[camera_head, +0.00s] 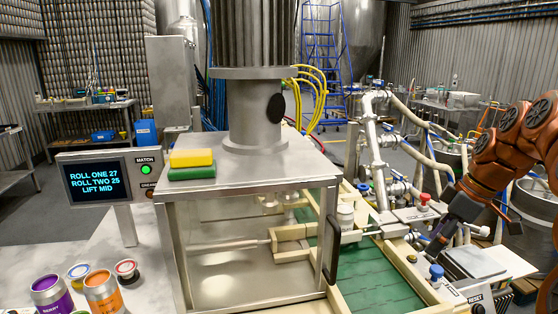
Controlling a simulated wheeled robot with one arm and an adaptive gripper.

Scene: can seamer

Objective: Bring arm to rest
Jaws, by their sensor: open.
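My orange arm (490,165) comes in from the right edge and bends down to the left. My gripper (436,244), dark grey, hangs at its end, tilted down and left, beside the right side of the green conveyor. It is open, and I see nothing held in it. Its fingers are small and partly lost against the pipes and fittings behind.
The seamer housing (250,245) with a door handle stands in the centre; yellow and green sponges (192,164) lie on top. A screen (95,182) reads "ROLL ONE 27, ROLL TWO 25, LIFT MID". Cans (103,291) stand at lower left. A green conveyor (372,280) runs right of the housing.

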